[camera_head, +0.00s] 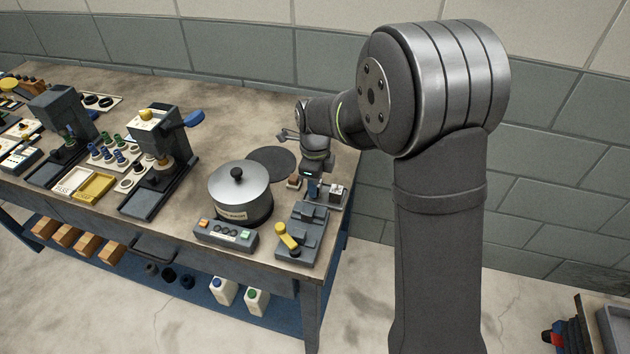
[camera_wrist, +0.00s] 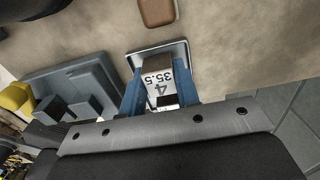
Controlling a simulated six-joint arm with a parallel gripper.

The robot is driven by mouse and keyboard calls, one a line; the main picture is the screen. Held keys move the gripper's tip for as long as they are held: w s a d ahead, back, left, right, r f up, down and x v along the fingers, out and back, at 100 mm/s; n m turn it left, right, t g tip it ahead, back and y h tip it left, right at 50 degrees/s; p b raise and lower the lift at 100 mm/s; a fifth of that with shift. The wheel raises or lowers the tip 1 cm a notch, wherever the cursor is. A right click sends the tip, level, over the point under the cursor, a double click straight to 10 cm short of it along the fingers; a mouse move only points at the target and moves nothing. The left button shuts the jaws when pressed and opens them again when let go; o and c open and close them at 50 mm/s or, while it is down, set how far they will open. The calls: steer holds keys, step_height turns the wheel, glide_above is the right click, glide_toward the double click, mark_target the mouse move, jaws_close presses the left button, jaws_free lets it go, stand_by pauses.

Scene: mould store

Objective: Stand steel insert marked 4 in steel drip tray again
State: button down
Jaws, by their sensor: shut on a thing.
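The steel insert marked 4 (camera_wrist: 160,84) shows in the wrist view with "35.5" beside the 4 on its pale face. My gripper (camera_wrist: 160,95) has its two blue fingers closed on either side of the insert. The steel drip tray (camera_wrist: 181,44), a shallow tray with a pale rim, lies just beyond and beneath the insert. I cannot tell whether the insert touches the tray floor. In the head view my gripper (camera_head: 317,188) is low at the bench's right end, and much of the tray there is hidden by it.
A grey fixture with a yellow handle (camera_head: 287,236) stands in front of my gripper. A small brown block (camera_head: 294,181) lies to its left. A lidded steel pot (camera_head: 240,188), a dark round mat (camera_head: 271,160) and a button box (camera_head: 226,234) are further left. The bench's right edge is close.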

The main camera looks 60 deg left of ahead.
steer(key=shift+f, duration=0.3)
steer(key=c, duration=1.2)
jaws_free()
steer(key=shift+r, duration=2.25)
steer(key=o, duration=0.6)
steer(key=shift+c, duration=0.2)
